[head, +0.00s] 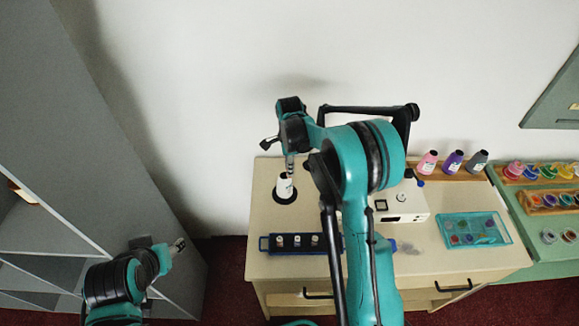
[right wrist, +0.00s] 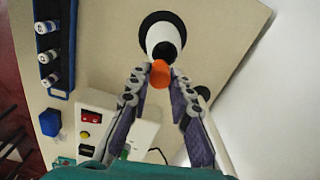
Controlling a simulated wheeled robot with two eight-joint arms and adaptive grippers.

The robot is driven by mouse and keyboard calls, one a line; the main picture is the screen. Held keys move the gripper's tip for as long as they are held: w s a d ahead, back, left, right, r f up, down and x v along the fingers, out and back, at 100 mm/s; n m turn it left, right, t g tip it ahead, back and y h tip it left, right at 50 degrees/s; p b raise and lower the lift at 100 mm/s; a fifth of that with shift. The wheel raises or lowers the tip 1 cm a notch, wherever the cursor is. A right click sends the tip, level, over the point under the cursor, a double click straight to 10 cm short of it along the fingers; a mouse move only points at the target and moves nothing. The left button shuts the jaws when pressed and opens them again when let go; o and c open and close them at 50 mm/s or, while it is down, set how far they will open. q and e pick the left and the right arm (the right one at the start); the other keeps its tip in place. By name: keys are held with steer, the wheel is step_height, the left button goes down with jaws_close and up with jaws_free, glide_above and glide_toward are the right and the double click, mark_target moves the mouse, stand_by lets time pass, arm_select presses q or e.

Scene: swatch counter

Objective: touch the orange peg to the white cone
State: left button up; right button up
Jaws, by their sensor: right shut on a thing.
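The white cone (head: 285,186) stands upright on a black disc at the left of the counter. It also shows in the right wrist view (right wrist: 158,34), with a dark top. My right gripper (head: 290,166) is over the cone. In the right wrist view its fingertips (right wrist: 159,75) are shut on the orange peg (right wrist: 160,76). The peg's end overlaps the near side of the cone in that view; I cannot tell whether they touch. The peg is hidden in the head view. My left gripper (head: 179,244) is off the counter to the left, its fingers too small to read.
A dark blue rack (head: 268,244) with several small vials lies along the counter's front. A white box (head: 410,206) with buttons, a teal palette (head: 478,240) and several bottles (head: 453,161) are further right. A grey shelf unit stands left of the counter.

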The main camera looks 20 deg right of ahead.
steer(key=shift+r, duration=0.1)
steer(key=shift+r+p, duration=1.45)
steer(key=shift+r, duration=0.95)
